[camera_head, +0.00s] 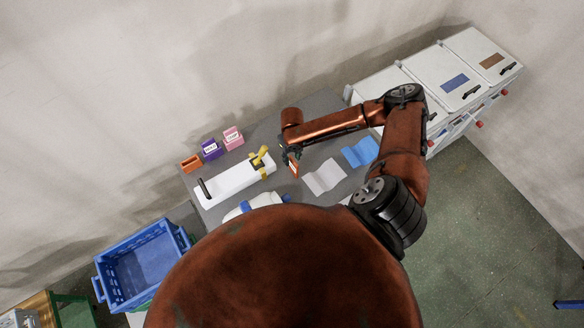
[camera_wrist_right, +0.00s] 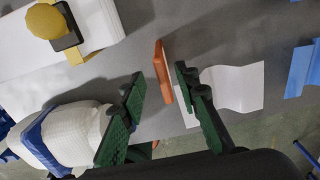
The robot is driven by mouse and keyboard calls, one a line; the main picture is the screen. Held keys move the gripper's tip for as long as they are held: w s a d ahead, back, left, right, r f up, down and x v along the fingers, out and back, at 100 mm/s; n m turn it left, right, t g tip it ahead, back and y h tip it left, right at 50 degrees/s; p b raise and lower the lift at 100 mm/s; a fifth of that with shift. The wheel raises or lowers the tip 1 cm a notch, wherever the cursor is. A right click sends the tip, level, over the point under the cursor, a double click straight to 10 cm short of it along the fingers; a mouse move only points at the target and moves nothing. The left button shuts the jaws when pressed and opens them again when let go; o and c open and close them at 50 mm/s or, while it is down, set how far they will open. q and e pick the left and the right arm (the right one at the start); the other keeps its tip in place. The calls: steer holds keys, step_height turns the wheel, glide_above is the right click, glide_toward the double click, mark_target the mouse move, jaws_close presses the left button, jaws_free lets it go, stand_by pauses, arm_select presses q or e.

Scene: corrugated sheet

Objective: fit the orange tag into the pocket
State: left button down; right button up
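The orange tag (camera_wrist_right: 161,72) shows in the right wrist view as a thin upright slab with a whitish part at its lower end. It also shows, small, in the head view (camera_head: 294,167) just below my right gripper (camera_head: 287,153). In the right wrist view my right gripper (camera_wrist_right: 158,88) is open. The tag appears between its fingertips, closer to the right finger; I cannot tell whether they touch. A small orange open box (camera_head: 191,163), possibly the pocket, stands at the table's back left. My left gripper is not in view.
Purple (camera_head: 210,149) and pink (camera_head: 233,137) labelled boxes stand beside the orange one. A white block (camera_head: 232,182) with a yellow part, a white wavy sheet (camera_head: 324,177) and a blue wavy sheet (camera_head: 360,152) lie on the grey table. A blue crate (camera_head: 183,242) is lower left.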

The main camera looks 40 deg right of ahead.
mark_target(293, 164)
steer(key=f, duration=0.3)
steer(key=f+p, duration=0.1)
steer(key=shift+s+d+f, duration=0.1)
steer(key=shift+s+f, duration=0.2)
steer(key=shift+f, duration=0.1)
steer(key=shift+c, duration=0.4)
jaws_close()
